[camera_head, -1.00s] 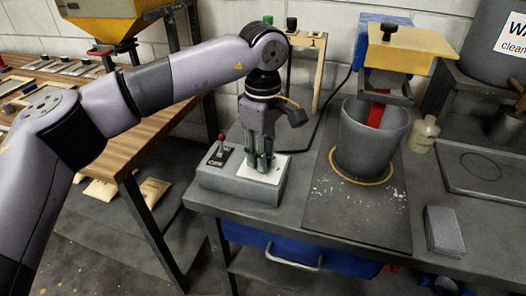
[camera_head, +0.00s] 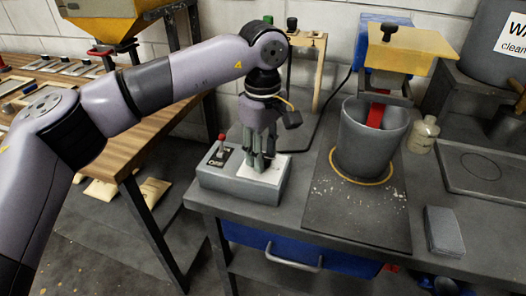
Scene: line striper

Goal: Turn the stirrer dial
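A grey control box (camera_head: 232,184) stands at the left end of the grey bench. It has a red-tipped lever (camera_head: 221,144) on a black plate at its left and a white plate (camera_head: 275,173) on its right part. My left gripper (camera_head: 260,167) points down over the white plate, its fingertips close to the plate. The fingers hide whatever dial is there, and I cannot tell if they hold it. The stirrer stands to the right, with a yellow head (camera_head: 412,48), a red paddle (camera_head: 376,115) and a grey bucket (camera_head: 371,139). My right gripper is not in view.
A cream bottle (camera_head: 423,134) stands right of the bucket, and a grey block (camera_head: 444,231) lies at the bench front. A small wooden rack (camera_head: 318,42) is behind my gripper. A blue drawer (camera_head: 335,258) is under the bench. A wooden table (camera_head: 160,125) stands left.

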